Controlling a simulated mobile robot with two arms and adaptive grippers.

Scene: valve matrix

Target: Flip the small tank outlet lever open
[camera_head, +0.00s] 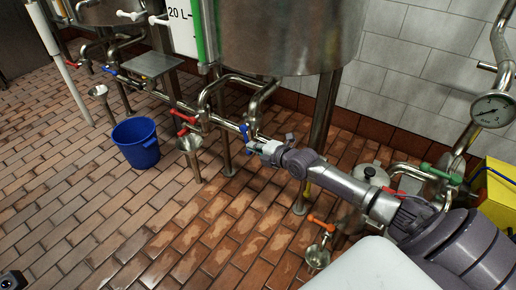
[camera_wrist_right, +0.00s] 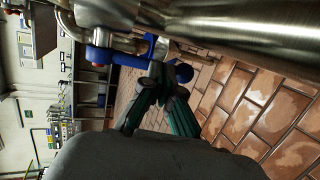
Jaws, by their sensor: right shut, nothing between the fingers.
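The blue lever (camera_head: 245,132) sits on the outlet pipe below the large steel tank (camera_head: 290,35) in the head view. My right gripper (camera_head: 262,147) is shut just right of this lever, with its fingertips close to it. I cannot tell whether they touch. In the wrist view the dark fingers of my right gripper (camera_wrist_right: 165,80) are together, close to blue parts (camera_wrist_right: 135,58) by the steel pipe. A red lever (camera_head: 184,117) sits on the same pipework to the left. I cannot tell for sure which lever is the small tank's outlet.
A tank leg (camera_head: 321,110) rises behind my right arm. An orange lever (camera_head: 321,222), a green lever (camera_head: 441,173) and a gauge (camera_head: 493,110) are to the right.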

